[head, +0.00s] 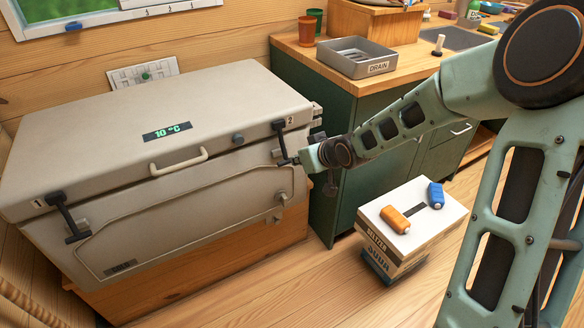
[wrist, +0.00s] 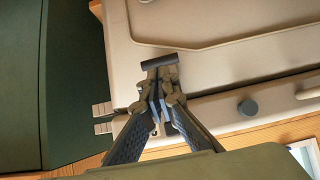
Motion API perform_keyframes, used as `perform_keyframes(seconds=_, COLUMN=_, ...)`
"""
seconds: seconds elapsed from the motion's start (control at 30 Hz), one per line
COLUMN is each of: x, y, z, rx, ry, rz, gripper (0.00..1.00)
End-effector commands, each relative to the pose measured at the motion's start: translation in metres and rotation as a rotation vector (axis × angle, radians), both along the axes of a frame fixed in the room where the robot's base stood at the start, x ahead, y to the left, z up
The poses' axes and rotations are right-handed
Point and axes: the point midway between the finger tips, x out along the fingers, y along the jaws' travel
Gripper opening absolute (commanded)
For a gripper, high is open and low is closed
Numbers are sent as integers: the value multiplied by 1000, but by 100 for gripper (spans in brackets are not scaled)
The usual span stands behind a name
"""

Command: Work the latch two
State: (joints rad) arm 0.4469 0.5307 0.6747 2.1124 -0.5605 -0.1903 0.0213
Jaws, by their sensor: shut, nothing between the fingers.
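The pale chest (head: 190,170) stands at the left in the head view, with its lid down. Latch two (head: 283,143) is a dark strap with a crossbar at the lid's front right corner, beside the number 2. It hangs down over the front. In the wrist view its dark crossbar (wrist: 159,62) shows just beyond my fingertips. My gripper (head: 309,157) is close to the latch from the right. In the wrist view my gripper (wrist: 161,98) is shut with its fingers together, overlapping the strap. Whether they touch it I cannot tell.
Latch one (head: 67,216) is at the chest's left front. A lid handle (head: 179,162) sticks out between them. A green cabinet (head: 350,125) stands right of the chest. A white-topped box (head: 414,215) with an orange and a blue item is on the floor.

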Motion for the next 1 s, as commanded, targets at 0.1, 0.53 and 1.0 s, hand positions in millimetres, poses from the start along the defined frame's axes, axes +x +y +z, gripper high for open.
perform_keyframes(seconds=0.1, x=12, y=9, z=-17, rx=1, ry=2, rz=2, gripper=0)
perform_keyframes(seconds=0.53, x=28, y=19, z=-29, rx=0, ry=1, rz=-1, gripper=0)
perform_keyframes(seconds=1.0, x=36, y=25, z=-41, rx=0, ry=3, rz=-1, gripper=0)
